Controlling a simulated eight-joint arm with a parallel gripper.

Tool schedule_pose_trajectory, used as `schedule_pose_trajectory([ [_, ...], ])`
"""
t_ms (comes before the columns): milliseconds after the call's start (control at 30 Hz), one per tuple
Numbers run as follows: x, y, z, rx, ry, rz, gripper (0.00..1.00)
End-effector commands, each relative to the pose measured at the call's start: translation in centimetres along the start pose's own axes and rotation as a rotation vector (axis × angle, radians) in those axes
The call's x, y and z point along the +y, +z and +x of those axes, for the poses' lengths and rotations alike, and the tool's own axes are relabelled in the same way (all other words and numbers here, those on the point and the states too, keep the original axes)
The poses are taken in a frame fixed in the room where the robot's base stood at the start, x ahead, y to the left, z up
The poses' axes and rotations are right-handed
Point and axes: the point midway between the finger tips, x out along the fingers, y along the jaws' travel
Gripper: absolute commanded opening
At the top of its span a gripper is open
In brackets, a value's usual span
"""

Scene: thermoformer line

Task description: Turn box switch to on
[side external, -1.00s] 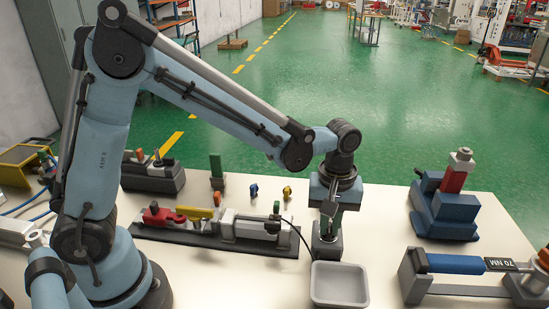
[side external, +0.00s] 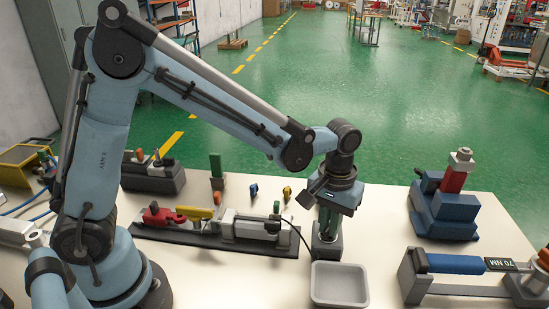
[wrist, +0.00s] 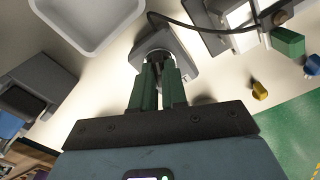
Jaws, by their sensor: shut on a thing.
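The switch box (side external: 327,254) is a small grey box standing on the table behind a grey tray. In the wrist view the box (wrist: 182,66) has a rounded grey end and a dark cable running off it. My gripper (side external: 328,228) points straight down over the box. Its green fingers (wrist: 159,72) are shut on the switch knob on top of the box. The knob shows only as a small dark part between the fingertips. Its position marks are hidden.
The grey tray (side external: 340,286) is close in front of the box. A clamp fixture (side external: 215,230) lies to the left, with the cable between it and the box. A blue-handled wrench (side external: 455,263) and a blue block with a red part (side external: 445,212) are to the right.

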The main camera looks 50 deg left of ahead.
Motion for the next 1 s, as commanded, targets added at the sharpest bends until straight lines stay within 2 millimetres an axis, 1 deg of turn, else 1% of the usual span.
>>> schedule_pose_trajectory([
  [200,-0.02,0.05,-0.03,-0.001,-0.001,0.201,0.00],
  [500,-0.02,0.06,-0.03,-0.002,-0.001,0.434,0.00],
  [733,-0.02,0.06,-0.03,-0.002,0.000,0.543,0.00],
  [1000,-0.02,0.07,-0.03,-0.002,0.000,0.595,0.00],
])
